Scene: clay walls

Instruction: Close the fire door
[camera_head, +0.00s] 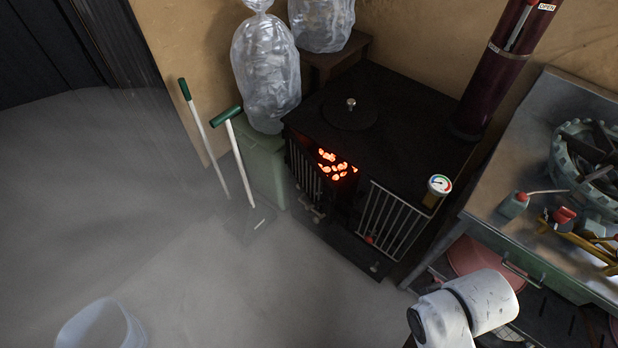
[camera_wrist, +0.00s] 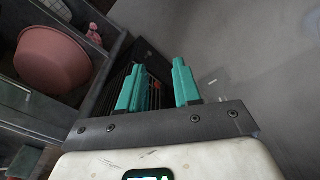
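The black stove (camera_head: 400,125) stands against the clay wall in the head view. Glowing orange coals (camera_head: 337,166) show through a gap in its front. A barred panel (camera_head: 388,220) with a small red knob (camera_head: 369,239) is right of the gap, and another barred panel (camera_head: 305,168) is left of it. I cannot tell exactly how far either panel stands open. In the wrist view, the teal fingers of my gripper (camera_wrist: 158,82) are apart. The red knob (camera_wrist: 156,85) and bars show beyond and between them, apart from the fingers. My gripper is outside the head view.
A metal workbench (camera_head: 500,205) with tools stands right of the stove. A pink basin (camera_head: 487,262) sits below it, also in the wrist view (camera_wrist: 52,60). A green box (camera_head: 262,165) and two long-handled tools (camera_head: 230,150) are at left. The grey floor in front is mostly clear.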

